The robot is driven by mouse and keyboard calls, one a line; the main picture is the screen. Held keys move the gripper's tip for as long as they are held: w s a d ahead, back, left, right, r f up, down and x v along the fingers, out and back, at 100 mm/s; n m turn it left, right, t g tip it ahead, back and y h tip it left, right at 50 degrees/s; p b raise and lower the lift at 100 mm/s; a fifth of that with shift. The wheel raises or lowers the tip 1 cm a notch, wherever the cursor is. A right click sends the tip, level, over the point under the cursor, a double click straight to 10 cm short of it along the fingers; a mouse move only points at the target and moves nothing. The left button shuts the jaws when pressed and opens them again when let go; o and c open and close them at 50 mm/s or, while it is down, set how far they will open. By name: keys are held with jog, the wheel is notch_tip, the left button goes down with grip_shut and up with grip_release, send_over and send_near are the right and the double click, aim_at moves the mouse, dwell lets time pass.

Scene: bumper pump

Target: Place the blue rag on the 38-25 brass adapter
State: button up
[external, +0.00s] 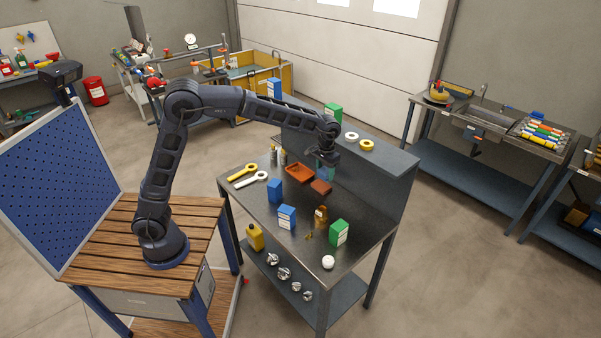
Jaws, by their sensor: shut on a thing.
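My gripper (326,163) is above the far part of the metal workbench (260,215), pointing down. A small teal-blue thing (325,174), which looks like the blue rag, hangs right under it, and the gripper is shut on it. A brass-coloured fitting (320,216) stands upright on the bench, nearer the front and apart from the gripper. A smaller brass piece (309,236) lies close by. I cannot read which one is the 38-25 adapter.
An orange-red tray (299,173) and a red-brown block (321,187) are close to the gripper. Blue-and-white boxes (287,217) and a green box (339,233) stand at the front. Yellow and white wrenches (242,172) lie at left. A raised shelf (385,160) runs behind.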

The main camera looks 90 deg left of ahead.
aim_at(322, 208)
notch_tip(322, 208, down, 18)
jog(key=shift+f, duration=0.25)
dwell(0.4)
jog(key=shift+f, duration=0.15)
jog(key=o, duration=1)
jog(key=shift+c, duration=0.2)
